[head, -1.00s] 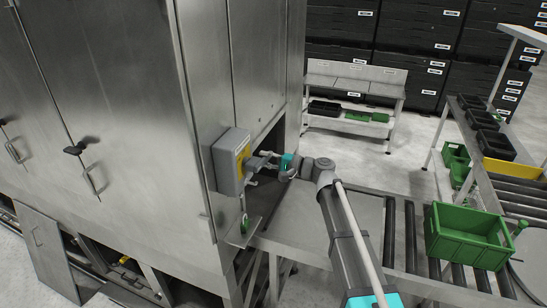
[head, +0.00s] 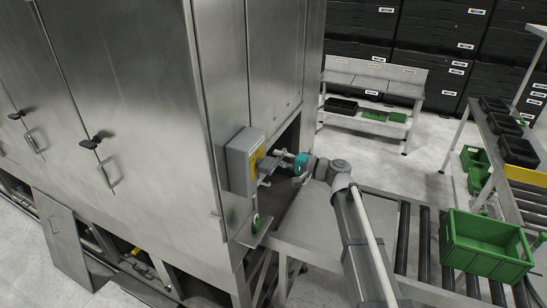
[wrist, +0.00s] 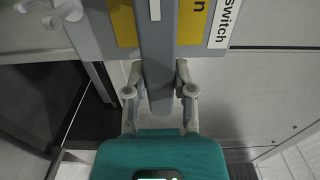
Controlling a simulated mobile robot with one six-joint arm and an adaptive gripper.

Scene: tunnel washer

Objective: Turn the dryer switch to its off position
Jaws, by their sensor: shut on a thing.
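The dryer switch is a grey box (head: 238,163) with a yellow plate (head: 257,160), mounted on the corner of the steel machine. Its grey handle (wrist: 156,75) shows in the wrist view in front of the yellow plate, beside a white label reading "switch" (wrist: 221,22). My gripper (head: 271,166) is at the front of the box, reaching in from the right. In the wrist view its two fingers (wrist: 159,88) stand one on each side of the handle and are shut on it. The plate's other lettering is mostly hidden behind the handle.
The steel machine (head: 140,90) fills the left, with a dark opening right of the switch. A small ledge with a green item (head: 255,224) is below the box. A roller conveyor with a green crate (head: 487,245) lies right of my arm. A bench (head: 375,85) stands behind.

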